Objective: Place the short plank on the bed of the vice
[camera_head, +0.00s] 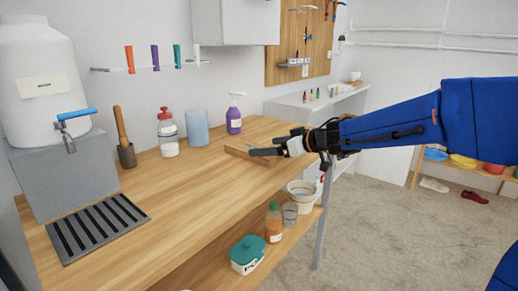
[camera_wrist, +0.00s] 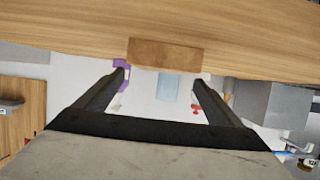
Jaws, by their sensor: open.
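A short brown plank (camera_head: 238,151) lies on the wooden workbench (camera_head: 165,195), near its far right end. In the wrist view the plank (camera_wrist: 165,54) is a plain block, just beyond the fingertips and roughly between them. My gripper (camera_head: 267,146) is over the right part of the bench, at the plank, and partly covers it in the head view. In the wrist view my gripper (camera_wrist: 160,75) has its two dark fingers spread, with nothing between them. I cannot tell whether it touches the plank. I see no vice in either view.
A purple spray bottle (camera_head: 234,117), blue cylinder (camera_head: 196,127) and red-capped jar (camera_head: 167,133) stand along the wall. A grey drip grille (camera_head: 98,225) lies at the left. A shelf below holds a teal-lidded tub (camera_head: 247,254) and bottle (camera_head: 273,222). The bench middle is clear.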

